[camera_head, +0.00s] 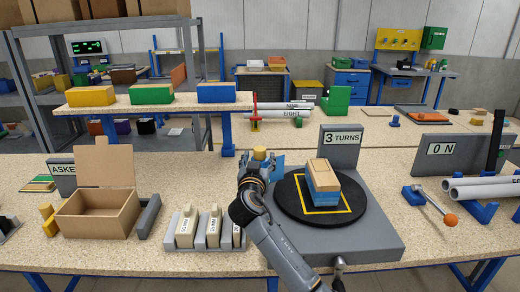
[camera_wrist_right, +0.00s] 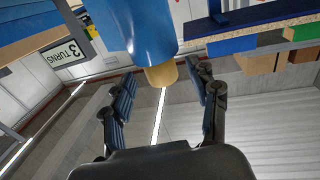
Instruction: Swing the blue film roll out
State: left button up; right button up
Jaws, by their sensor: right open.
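The blue film roll (camera_wrist_right: 140,22) shows large at the top of the right wrist view, with a tan core end (camera_wrist_right: 161,77) sticking out. In the head view the blue film (camera_head: 278,166) shows just right of my right gripper (camera_head: 253,172), and the tan end (camera_head: 260,153) shows above it. My right gripper (camera_wrist_right: 163,90) is open, with the tan end lying between and beyond its fingertips in the wrist view. I cannot tell whether they touch. Part of the roll is hidden behind the gripper in the head view. My left gripper is not in view.
A round black turntable (camera_head: 287,203) with stacked boxes (camera_head: 322,180) stands to the right, a "3 TURNS" sign (camera_head: 339,147) behind it. Left are an open cardboard box (camera_head: 95,213) and labelled holders (camera_head: 187,228). Free table lies between the sign and the pipes (camera_head: 482,190).

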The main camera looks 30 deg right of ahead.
jog(key=x, duration=0.3)
jog(key=shift+r+p, duration=0.15)
jog(key=shift+p, duration=0.15)
jog(key=shift+w+d, duration=0.15)
jog(key=shift+w, duration=0.1)
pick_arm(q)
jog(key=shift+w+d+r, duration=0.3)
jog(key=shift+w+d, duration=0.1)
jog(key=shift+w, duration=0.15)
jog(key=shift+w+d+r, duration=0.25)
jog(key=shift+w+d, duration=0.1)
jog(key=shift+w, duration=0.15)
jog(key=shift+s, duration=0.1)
pick_arm(e)
jog(key=shift+c, duration=1)
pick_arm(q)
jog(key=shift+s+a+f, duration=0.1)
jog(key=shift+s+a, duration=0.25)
pick_arm(e)
grip_shut()
